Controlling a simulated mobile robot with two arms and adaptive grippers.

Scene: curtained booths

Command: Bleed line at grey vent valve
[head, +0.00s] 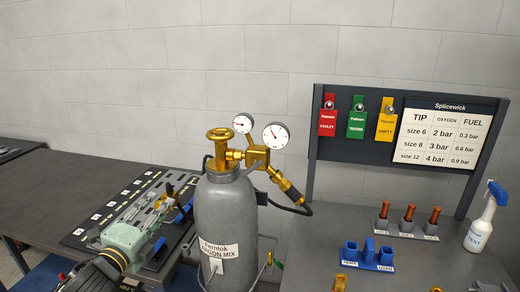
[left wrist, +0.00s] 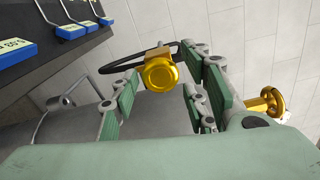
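A grey gas cylinder (head: 225,220) labelled argon mix stands upright at centre in the head view. On its top are a brass handwheel (head: 220,134), a brass regulator and two white-faced gauges (head: 275,135). A dark hose leads to a brass torch-like fitting (head: 290,190) at right. My left gripper (head: 165,205), pale green, is left of the cylinder. In the left wrist view its fingers are open, with a round brass knob (left wrist: 162,73) showing in the gap; contact cannot be told. The handwheel is at right there (left wrist: 265,102). I cannot single out a grey vent valve. My right gripper is out of view.
A dark tool board (head: 85,232) lies on the left bench. A back panel holds red, green and yellow tags (head: 357,118) and a pressure chart (head: 443,133). On the right bench are a blue holder (head: 370,258), several copper-coloured tips (head: 408,216) and a spray bottle (head: 480,225).

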